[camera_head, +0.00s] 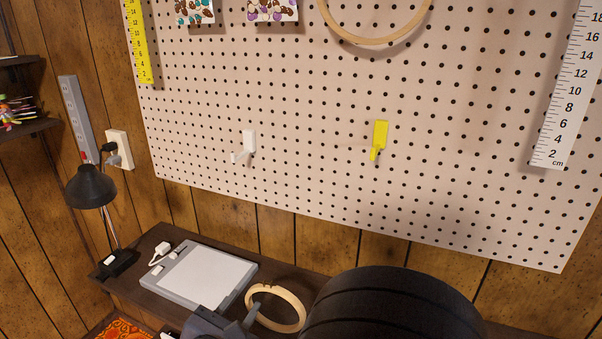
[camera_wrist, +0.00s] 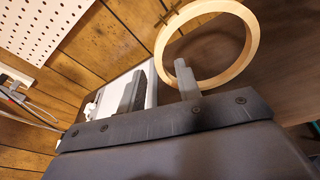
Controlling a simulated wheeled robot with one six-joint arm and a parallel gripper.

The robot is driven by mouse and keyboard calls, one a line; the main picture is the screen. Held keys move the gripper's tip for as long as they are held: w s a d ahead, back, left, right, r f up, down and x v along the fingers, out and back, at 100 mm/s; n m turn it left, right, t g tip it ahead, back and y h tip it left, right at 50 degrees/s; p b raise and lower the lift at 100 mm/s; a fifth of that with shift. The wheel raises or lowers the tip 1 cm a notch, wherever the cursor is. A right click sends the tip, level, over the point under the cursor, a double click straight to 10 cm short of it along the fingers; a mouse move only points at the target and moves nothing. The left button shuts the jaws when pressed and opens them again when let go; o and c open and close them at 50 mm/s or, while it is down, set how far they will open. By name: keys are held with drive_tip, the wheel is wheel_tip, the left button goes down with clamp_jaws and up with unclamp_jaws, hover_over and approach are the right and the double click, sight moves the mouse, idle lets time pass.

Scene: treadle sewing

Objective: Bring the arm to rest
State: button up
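My gripper (camera_head: 226,322) is low over the dark shelf, at the bottom of the head view. In the wrist view, my gripper's two grey fingers (camera_wrist: 160,70) stand apart with a gap between them, and it holds nothing that I can see. A round wooden hoop (camera_head: 299,320) lies on the shelf just right of the gripper. The hoop also shows in the wrist view (camera_wrist: 252,45), with the right finger overlapping its near rim. I cannot tell whether finger and hoop touch.
A grey-white tablet (camera_head: 212,275) lies on the dark shelf (camera_head: 165,234), left of the gripper. A black lamp (camera_head: 92,187) stands at the shelf's left end. A pegboard (camera_head: 310,140) behind carries a white hook (camera_head: 248,142), a yellow hook (camera_head: 379,136) and rulers. Space before the pegboard is open.

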sight(249, 294)
drive_tip(key=x, duration=0.3)
drive_tip(key=shift+w+d+f, duration=0.1)
drive_tip(key=shift+w+d, duration=0.05)
drive_tip(key=shift+w, duration=0.1)
drive_tip(key=shift+w+r, duration=0.1)
drive_tip(key=shift+r, duration=0.2)
drive_tip(key=shift+d, duration=0.1)
